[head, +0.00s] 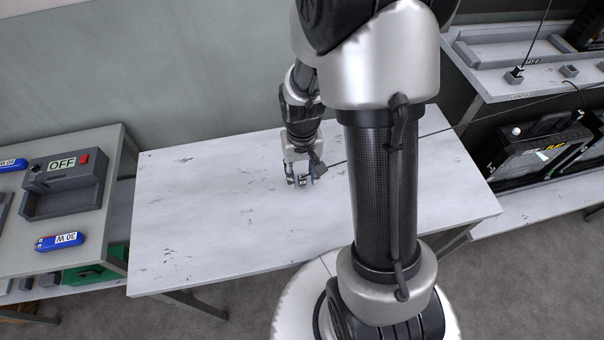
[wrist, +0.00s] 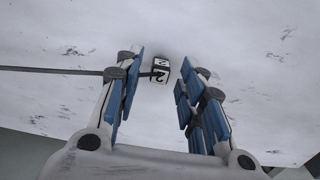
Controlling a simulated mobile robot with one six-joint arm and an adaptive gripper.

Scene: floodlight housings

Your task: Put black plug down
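The black plug (wrist: 160,70) has white labels with the number 2 and appears to rest on the white table (head: 210,215). In the wrist view it lies between and just beyond my fingertips, with a visible gap on each side. Its dark cable (wrist: 60,70) runs off to the left in the wrist view; in the head view the cable (head: 400,143) runs right, past my arm. My gripper (wrist: 162,62) is open and empty around the plug. In the head view my gripper (head: 301,181) is low over the table's middle, and the plug is small there.
A left bench holds a grey box (head: 65,182) marked OFF with a red switch, and blue 30 W devices (head: 60,241). At right, a shelf (head: 530,75) carries small grey blocks, with black floodlight housings (head: 540,150) below. The table's left half is clear.

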